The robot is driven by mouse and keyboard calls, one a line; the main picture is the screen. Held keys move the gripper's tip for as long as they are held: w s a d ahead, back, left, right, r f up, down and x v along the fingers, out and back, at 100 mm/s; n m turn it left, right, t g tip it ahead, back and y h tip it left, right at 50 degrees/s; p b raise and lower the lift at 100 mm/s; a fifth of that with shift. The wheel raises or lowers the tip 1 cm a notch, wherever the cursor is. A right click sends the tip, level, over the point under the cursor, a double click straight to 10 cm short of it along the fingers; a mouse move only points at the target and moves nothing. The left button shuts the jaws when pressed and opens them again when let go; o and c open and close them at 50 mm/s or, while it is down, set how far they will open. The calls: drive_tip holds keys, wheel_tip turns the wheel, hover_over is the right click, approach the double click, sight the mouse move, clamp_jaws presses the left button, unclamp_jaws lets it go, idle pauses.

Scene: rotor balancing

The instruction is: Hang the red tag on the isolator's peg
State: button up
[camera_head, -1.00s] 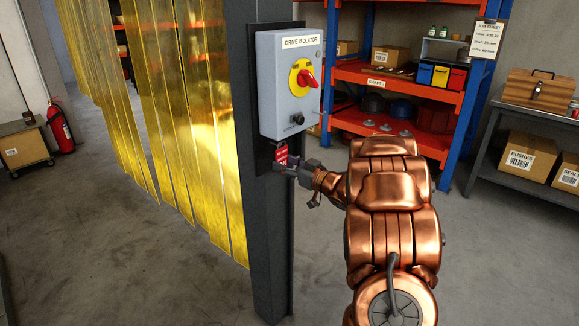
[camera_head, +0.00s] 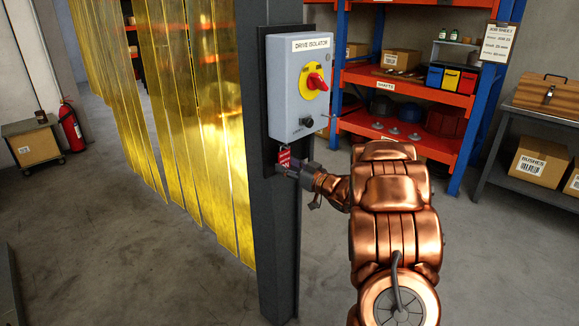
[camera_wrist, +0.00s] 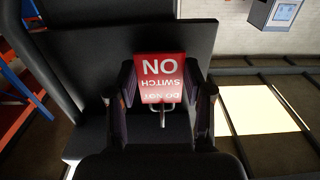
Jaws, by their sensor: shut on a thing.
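The red tag (camera_head: 284,158) is just below the grey isolator box (camera_head: 297,85), in front of the dark post (camera_head: 273,225). My gripper (camera_head: 294,168) is shut on the tag. In the wrist view the tag (camera_wrist: 162,68) sits between my two fingers (camera_wrist: 163,100), its white lettering upside down, with a small metal loop at its near edge. The isolator has a red switch on a yellow disc (camera_head: 314,82) and a dark stub (camera_head: 307,122) low on its front. I cannot tell whether that stub is the peg. The tag looks apart from it.
Yellow strip curtains (camera_head: 190,120) hang left of the post. An orange and blue shelf rack (camera_head: 400,135) stands behind on the right, with a grey bench (camera_head: 500,185) beyond it. A fire extinguisher (camera_head: 71,127) and a trolley (camera_head: 33,143) stand far left. The floor between is clear.

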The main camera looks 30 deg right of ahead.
idle(0.4)
drive_tip(key=o, duration=1.2)
drive_tip(key=shift+c, duration=0.2)
drive_tip(key=shift+s, duration=0.1)
drive_tip(key=v, duration=1.1)
drive_tip(key=shift+s+d, duration=0.2)
drive_tip(key=shift+s, duration=0.2)
drive_tip(key=shift+w+r, duration=0.1)
